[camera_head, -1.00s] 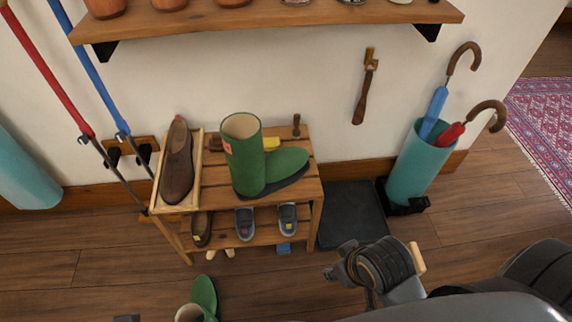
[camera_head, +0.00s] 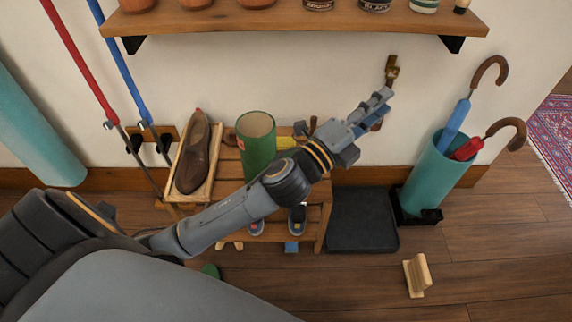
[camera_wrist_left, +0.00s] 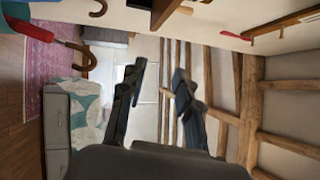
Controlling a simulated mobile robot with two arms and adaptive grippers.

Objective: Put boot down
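A green boot (camera_head: 256,140) stands upright on the wooden shoe rack (camera_head: 228,172). My left arm crosses in front of its foot and hides it. My left gripper (camera_head: 380,110) is to the right of the boot, in front of the wall, and apart from it. In the left wrist view the two fingers (camera_wrist_left: 160,68) are spread with nothing between them. A small green patch (camera_head: 210,270) on the floor below my arm looks like part of a second green boot, mostly hidden. My right gripper is out of view.
A brown shoe (camera_head: 193,155) lies in a tray at the rack's left. A black mat (camera_head: 361,220), a teal umbrella stand (camera_head: 427,180) and a wooden block (camera_head: 416,275) are to the right. A wall shelf (camera_head: 300,22) with pots hangs above. Brushes hang on the wall.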

